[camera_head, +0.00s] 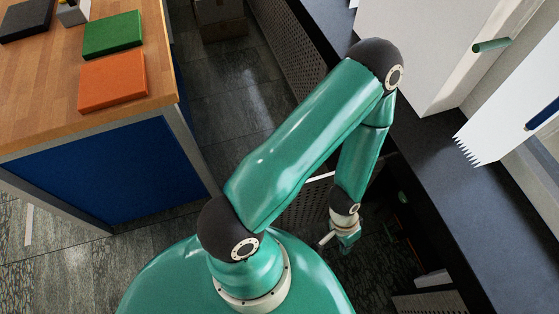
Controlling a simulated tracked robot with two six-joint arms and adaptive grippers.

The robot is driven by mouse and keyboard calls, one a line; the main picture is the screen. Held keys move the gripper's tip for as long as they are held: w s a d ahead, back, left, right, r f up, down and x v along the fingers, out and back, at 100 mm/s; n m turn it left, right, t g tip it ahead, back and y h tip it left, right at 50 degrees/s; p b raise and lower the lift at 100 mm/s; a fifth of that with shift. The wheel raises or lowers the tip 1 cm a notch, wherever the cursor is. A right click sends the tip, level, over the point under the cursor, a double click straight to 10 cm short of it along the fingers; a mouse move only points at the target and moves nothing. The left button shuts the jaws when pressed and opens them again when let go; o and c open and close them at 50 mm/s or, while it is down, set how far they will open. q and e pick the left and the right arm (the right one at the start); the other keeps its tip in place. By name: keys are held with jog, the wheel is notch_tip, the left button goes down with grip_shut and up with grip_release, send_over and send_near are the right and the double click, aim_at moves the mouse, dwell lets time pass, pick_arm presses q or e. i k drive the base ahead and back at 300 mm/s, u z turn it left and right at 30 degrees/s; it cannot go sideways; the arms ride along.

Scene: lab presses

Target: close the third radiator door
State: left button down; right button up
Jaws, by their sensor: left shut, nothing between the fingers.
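Perforated grey radiator doors run under the dark sill on the right. One door (283,48) stands at the top of the view. Another perforated panel (304,206) with a pale top edge stands out from the sill, partly hidden behind my left arm. I cannot tell for sure which one is the third. A further perforated panel (430,302) shows at the bottom right. My left gripper (345,240) is shut and empty, low beside the dark opening under the sill, to the right of the standing-out panel. I cannot tell whether it touches the panel. My right gripper is out of view.
The dark sill (440,185) overhangs on the right, with white equipment (430,50) on it. A wooden-topped table (40,95) with an orange book (112,80) and a green book (112,34) stands left. Tiled floor (235,75) lies clear between them.

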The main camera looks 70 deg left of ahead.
aim_at(310, 207)
jog(key=z, duration=0.1)
jog(key=k, duration=1)
jog(key=z, duration=0.8)
jog(key=i, duration=0.95)
jog(key=u, duration=2.25)
jog(key=i, duration=0.45)
jog(key=z, duration=0.25)
jog(key=k, duration=0.55)
jog(key=u, duration=0.2)
jog(key=i, duration=0.4)
